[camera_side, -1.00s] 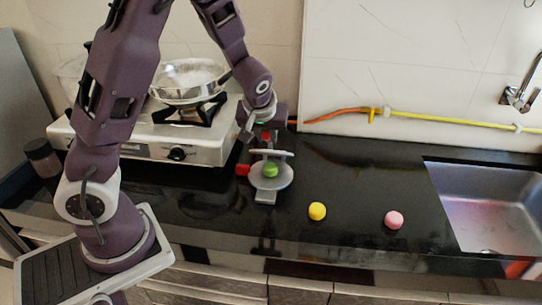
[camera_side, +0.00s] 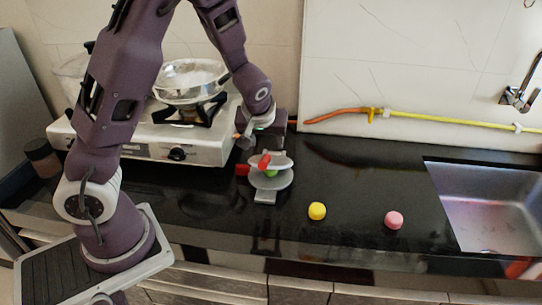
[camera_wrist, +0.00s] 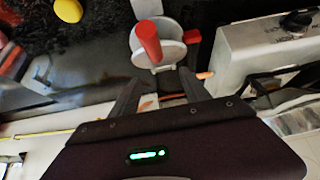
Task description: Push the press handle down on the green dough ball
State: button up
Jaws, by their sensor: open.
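The press has a round grey base plate (camera_side: 272,182) on the dark counter. The green dough ball (camera_side: 259,181) lies on it, mostly covered by the tilted grey upper plate (camera_side: 281,161). The red press handle (camera_side: 264,161) sticks up from the upper plate; it also shows in the wrist view (camera_wrist: 149,42), where the green ball is hidden. My gripper (camera_wrist: 157,92) is open and empty, its fingers behind the press on the wall side. Whether a finger touches the press, I cannot tell.
A red block (camera_side: 242,169) sits at the press's left side. A yellow ball (camera_side: 317,211) and a pink ball (camera_side: 394,219) lie to the right on clear counter. A stove (camera_side: 150,135) with a pan (camera_side: 188,82) stands left, a sink (camera_side: 490,205) right.

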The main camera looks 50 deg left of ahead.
dwell(0.4)
jog(key=v, duration=0.8)
